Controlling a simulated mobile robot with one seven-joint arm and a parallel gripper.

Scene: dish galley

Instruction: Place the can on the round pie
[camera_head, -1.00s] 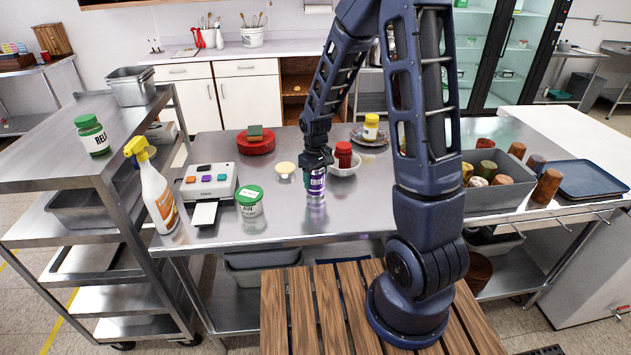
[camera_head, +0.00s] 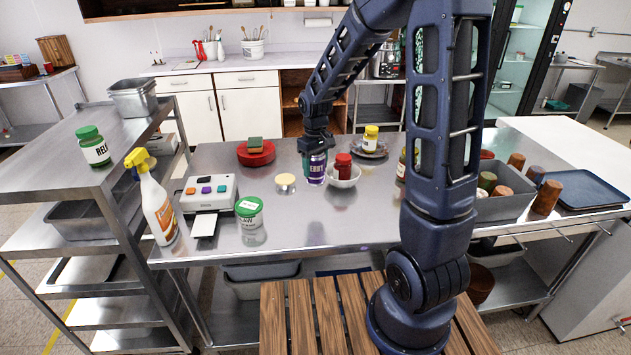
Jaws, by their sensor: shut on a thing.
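A purple can (camera_head: 317,169) with white lettering hangs upright below my gripper (camera_head: 316,152). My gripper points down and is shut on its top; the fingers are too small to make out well. The can appears raised, but its height over the table is hard to judge. A small pale yellow round thing (camera_head: 286,179), which looks like the round pie, lies flat on the steel table just left of the can. They are apart, and nothing stands on the pie.
A green-lidded jar (camera_head: 250,214), a button device (camera_head: 208,191) and a spray bottle (camera_head: 156,205) stand left. The front middle is clear.

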